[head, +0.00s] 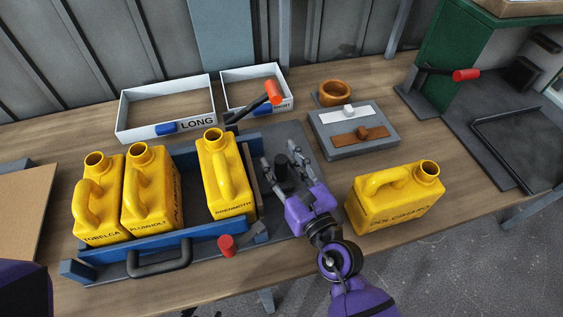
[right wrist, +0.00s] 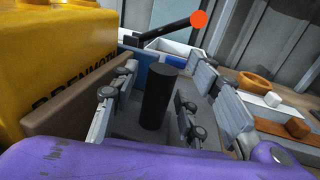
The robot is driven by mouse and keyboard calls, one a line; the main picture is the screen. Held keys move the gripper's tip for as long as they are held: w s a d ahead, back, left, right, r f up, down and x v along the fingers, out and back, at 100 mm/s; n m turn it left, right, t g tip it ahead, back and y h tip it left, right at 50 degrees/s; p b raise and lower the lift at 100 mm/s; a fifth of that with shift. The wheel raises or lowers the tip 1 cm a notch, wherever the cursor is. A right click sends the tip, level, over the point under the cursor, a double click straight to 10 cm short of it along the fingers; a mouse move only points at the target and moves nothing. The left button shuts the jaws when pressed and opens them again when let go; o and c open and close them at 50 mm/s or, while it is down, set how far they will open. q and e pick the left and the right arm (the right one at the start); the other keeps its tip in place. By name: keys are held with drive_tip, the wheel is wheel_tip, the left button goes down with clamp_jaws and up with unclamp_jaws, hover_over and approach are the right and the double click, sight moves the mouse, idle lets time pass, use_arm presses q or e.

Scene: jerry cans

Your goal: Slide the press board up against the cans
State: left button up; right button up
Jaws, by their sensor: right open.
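Three yellow cans stand in a row in a blue-sided rack (head: 165,240): a left can (head: 98,205), a middle can (head: 150,195) and a right can (head: 222,178). A wide gap separates the middle and right cans. The press board (head: 251,180), brown and upright, is just right of the right can; it also shows in the right wrist view (right wrist: 75,118). A black post (right wrist: 158,98) stands right of the board. My right gripper (head: 282,160) is open with its fingers on either side of the post, apparently not clamped on it. My left gripper is out of view.
A fourth yellow can (head: 393,200) stands right of my right gripper. Behind are white trays (head: 165,125), a wooden bowl (head: 334,92) and a grey block (head: 355,140).

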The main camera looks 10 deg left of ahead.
drive_tip(key=v, duration=1.2)
